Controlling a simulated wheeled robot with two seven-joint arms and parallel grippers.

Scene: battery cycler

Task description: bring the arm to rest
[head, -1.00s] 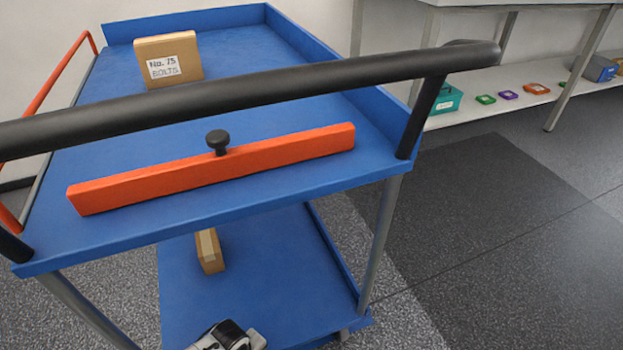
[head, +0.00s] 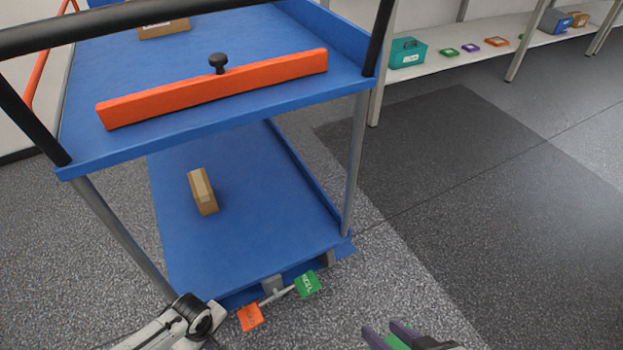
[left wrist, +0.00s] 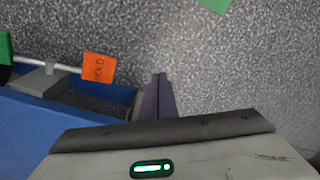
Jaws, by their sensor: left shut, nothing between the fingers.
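My left arm (head: 178,325) enters the head view at the bottom left, in front of the cart's lower edge. In the left wrist view my left gripper (left wrist: 158,80) has its purple fingers together, shut and empty, over the speckled floor beside the cart. My right gripper (head: 388,331) is at the bottom of the head view, its two purple fingers apart. A green patch (head: 397,342) shows by those fingers; I cannot tell what it is.
A blue two-tier cart (head: 250,235) stands ahead, with an orange bar (head: 215,90) on top and a carton (head: 202,191) below. Orange (head: 249,317) and green (head: 307,284) tags sit at its base. A shelf (head: 450,65) holds small items. Floor at right is clear.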

